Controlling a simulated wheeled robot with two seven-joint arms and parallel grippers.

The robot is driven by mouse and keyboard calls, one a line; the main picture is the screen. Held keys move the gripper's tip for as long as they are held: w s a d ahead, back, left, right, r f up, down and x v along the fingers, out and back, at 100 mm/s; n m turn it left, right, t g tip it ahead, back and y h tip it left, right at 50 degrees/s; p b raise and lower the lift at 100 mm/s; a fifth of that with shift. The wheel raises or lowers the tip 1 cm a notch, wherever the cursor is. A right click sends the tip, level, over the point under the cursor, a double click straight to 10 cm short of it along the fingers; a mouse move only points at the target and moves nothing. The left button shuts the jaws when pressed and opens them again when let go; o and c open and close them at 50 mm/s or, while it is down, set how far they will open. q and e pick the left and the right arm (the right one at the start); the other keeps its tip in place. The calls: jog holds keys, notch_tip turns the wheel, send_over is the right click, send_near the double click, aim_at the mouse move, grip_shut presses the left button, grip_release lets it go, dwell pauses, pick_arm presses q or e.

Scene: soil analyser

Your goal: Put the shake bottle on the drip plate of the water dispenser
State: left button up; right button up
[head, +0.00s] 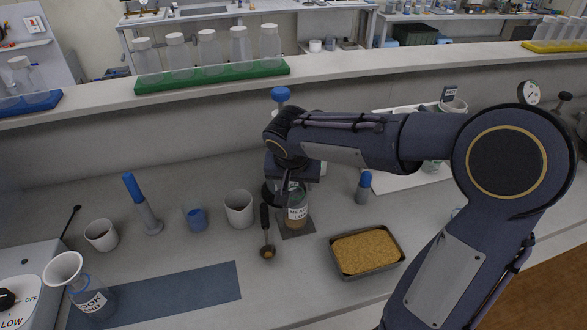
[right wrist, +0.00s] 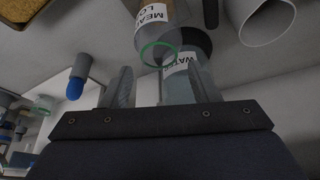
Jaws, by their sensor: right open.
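The shake bottle (head: 297,212), clear with a white label and brown soil inside, appears to stand upright on the dark square drip plate (head: 296,233). In the right wrist view the bottle (right wrist: 150,15) shows its green-rimmed mouth beyond the fingers. The water dispenser (head: 281,95) shows its blue top behind my arm; its body is mostly hidden. Its WATER label (right wrist: 180,68) shows in the right wrist view, behind the bottle's mouth. My right gripper (head: 288,187) is open at the bottle's upper part; its fingers (right wrist: 163,85) are apart. My left gripper is out of view.
A spoon (head: 266,235) lies left of the drip plate, and a soil tray (head: 343,271) sits to the right. A funnel bottle (head: 90,297) is front left.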

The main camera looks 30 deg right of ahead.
jog(key=v, duration=1.1)
jog(key=s+a+f+n+t+y, duration=0.1)
jog(key=s+a+f+n+y, duration=0.1)
jog(key=s+f, duration=0.3)
jog(key=s+a+f+n+t+y, duration=0.1)
jog(key=s+a+f+n+y, duration=0.1)
jog(key=s, duration=1.1)
notch_tip(320, 180, down, 3)
jog(key=shift+s+a+f+n+y, duration=0.15)
jog(key=shift+s+a+n+y, duration=0.1)
jog(key=shift+n+y, duration=0.75)
